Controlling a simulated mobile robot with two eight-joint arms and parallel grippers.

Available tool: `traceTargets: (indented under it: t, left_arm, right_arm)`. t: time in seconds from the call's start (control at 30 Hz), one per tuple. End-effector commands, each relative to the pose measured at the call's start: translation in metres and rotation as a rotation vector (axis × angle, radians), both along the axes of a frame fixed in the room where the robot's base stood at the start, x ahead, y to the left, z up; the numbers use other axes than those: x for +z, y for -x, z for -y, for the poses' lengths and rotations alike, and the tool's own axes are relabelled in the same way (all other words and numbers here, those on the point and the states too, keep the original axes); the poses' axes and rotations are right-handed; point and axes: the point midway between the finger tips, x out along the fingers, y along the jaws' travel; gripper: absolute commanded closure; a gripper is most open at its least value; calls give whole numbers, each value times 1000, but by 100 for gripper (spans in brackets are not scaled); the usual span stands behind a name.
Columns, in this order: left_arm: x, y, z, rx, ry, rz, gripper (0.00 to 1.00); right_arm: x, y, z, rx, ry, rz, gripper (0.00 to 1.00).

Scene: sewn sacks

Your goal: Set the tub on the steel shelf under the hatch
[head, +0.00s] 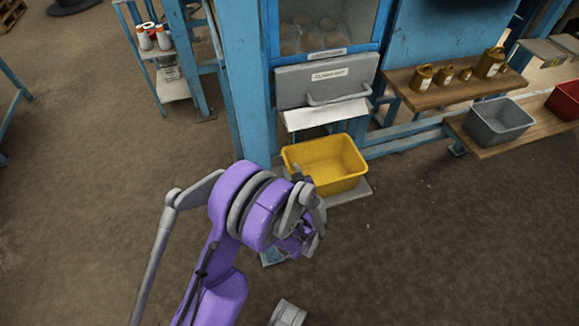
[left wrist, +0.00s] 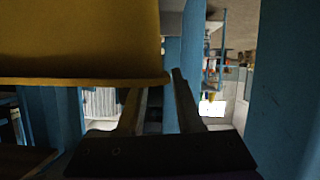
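The yellow tub (head: 325,163) is upright and looks empty. It is over the grey steel shelf (head: 352,193), below the grey hatch (head: 325,80) with its bar handle. It appears to rest on the shelf, but its underside is hidden. My left gripper (head: 300,190) is at the tub's near left corner, partly hidden by its own wrist. In the left wrist view the tub (left wrist: 80,40) fills the upper left, and its rim edge lies by the fingers (left wrist: 158,90). The fingers stand apart; contact with the rim is unclear.
A wooden bench (head: 450,88) with several brass-coloured pots stands at the right. A lower bench (head: 520,137) holds a grey tub (head: 497,120) and a red tub (head: 566,98). A blue post (head: 236,80) stands left of the hatch. The floor in front is mostly clear.

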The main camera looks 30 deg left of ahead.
Motion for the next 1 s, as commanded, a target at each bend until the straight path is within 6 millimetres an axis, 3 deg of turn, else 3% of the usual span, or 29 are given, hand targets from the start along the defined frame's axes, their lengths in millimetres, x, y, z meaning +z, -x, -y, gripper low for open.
traceTargets:
  t: [0.2, 0.4, 0.57, 0.73, 1.0]
  left_arm:
    - [21, 31, 35, -4, 0, 1, 65]
    - [33, 52, 57, -3, 1, 1, 65]
    - [38, 61, 64, -1, 1, -6, 65]
    - [51, 76, 59, -22, 16, -127, 65]
    - [79, 137, 60, -189, 95, -476, 65]
  right_arm:
    - [11, 1, 0, 0, 0, 3, 100]
    - [16, 2, 0, 0, 0, 5, 100]
    - [18, 2, 0, 0, 0, 5, 100]
    - [18, 2, 0, 0, 0, 5, 100]
    - [18, 2, 0, 0, 0, 5, 100]
